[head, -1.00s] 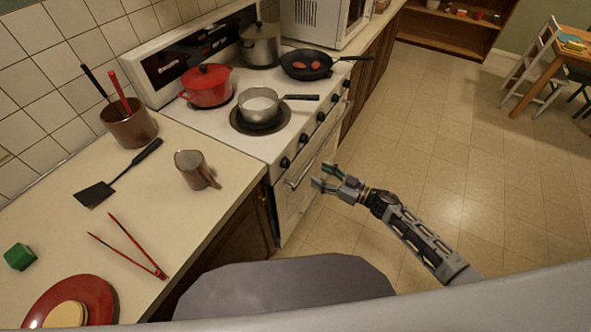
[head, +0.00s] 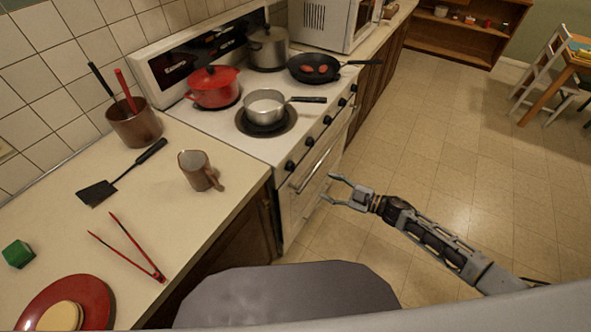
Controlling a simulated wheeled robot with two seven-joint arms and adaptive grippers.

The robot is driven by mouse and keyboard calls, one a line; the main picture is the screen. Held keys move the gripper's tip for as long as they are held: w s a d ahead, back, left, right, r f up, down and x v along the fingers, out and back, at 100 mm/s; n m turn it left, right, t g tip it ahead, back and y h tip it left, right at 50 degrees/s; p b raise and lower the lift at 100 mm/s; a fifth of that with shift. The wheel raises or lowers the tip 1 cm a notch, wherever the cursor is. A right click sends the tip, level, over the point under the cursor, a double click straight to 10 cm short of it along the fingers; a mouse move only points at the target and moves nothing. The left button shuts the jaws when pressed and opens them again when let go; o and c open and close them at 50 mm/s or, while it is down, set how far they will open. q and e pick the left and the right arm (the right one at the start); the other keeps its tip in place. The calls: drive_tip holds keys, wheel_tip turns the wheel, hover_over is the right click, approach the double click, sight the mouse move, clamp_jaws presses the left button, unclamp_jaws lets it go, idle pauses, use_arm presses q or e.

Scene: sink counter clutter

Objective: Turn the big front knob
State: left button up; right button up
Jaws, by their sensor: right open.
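The stove (head: 222,125) stands against the tiled wall, with a row of black knobs along its front edge. The nearest front knob (head: 291,166) is at the near end of the row, and another knob (head: 309,141) is just beyond it. No knob looks clearly bigger than the others from here. My right gripper (head: 329,189) is open and empty, in front of the oven door and to the right of the oven handle (head: 312,173). It is apart from the knobs, lower and to the right of the nearest one. My left gripper is not in view.
A saucepan (head: 264,106), red pot (head: 213,87), steel pot (head: 268,48) and frying pan (head: 313,67) sit on the stove. The saucepan's handle points toward the knobs. A mug (head: 199,171) and tongs (head: 127,246) are on the left counter.

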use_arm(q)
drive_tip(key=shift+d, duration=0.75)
use_arm(e)
drive_tip(key=shift+a+r+n+t, duration=0.1)
drive_tip(key=shift+r+n+t, duration=0.1)
drive_tip(key=shift+n, duration=4.75)
drive_tip(key=shift+a+r+n+t, duration=0.1)
drive_tip(key=shift+r+n+t, duration=0.1)
drive_tip(key=shift+n, duration=4.7)
drive_tip(key=shift+r+n+t, duration=0.1)
drive_tip(key=shift+n+t, duration=0.1)
drive_tip(key=shift+n, duration=4.75)
